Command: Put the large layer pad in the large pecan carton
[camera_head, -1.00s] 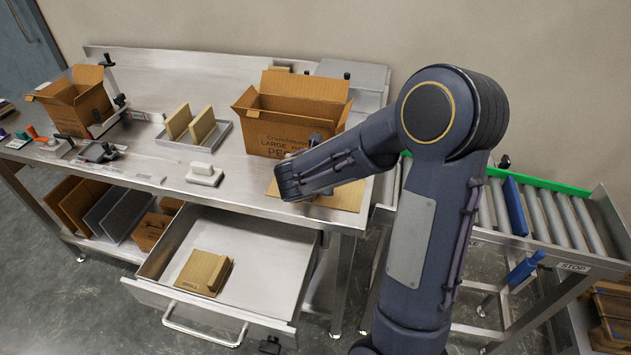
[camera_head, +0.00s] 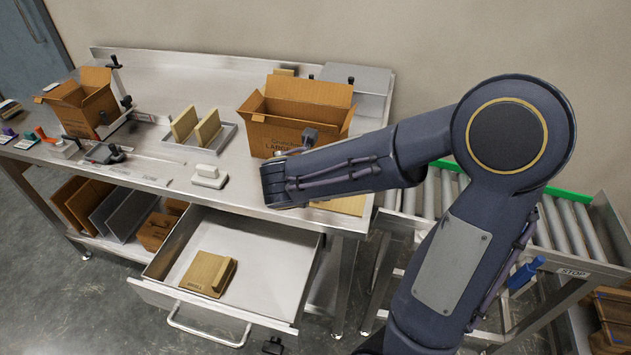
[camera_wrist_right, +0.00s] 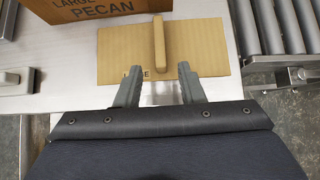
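The large pecan carton (camera_head: 281,133) stands open-topped on the bench, its flaps up; its printed face also shows in the right wrist view (camera_wrist_right: 95,16). The large layer pad (camera_wrist_right: 196,50) is a flat tan sheet with an upright grip strip, lying on the bench in front of the carton. In the head view only a corner of the pad (camera_head: 345,205) shows past my right arm. My right gripper (camera_wrist_right: 158,72) is open, its fingers at the pad's near edge, either side of the line of the strip, with nothing between them. My left gripper is not in view.
An open drawer (camera_head: 262,258) below the bench holds a smaller tan pad (camera_head: 208,273). A white-handled block (camera_head: 209,176) and a grey tray (camera_head: 224,139) with two upright tan pieces are left of the carton. A roller conveyor (camera_head: 585,232) stands at the right.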

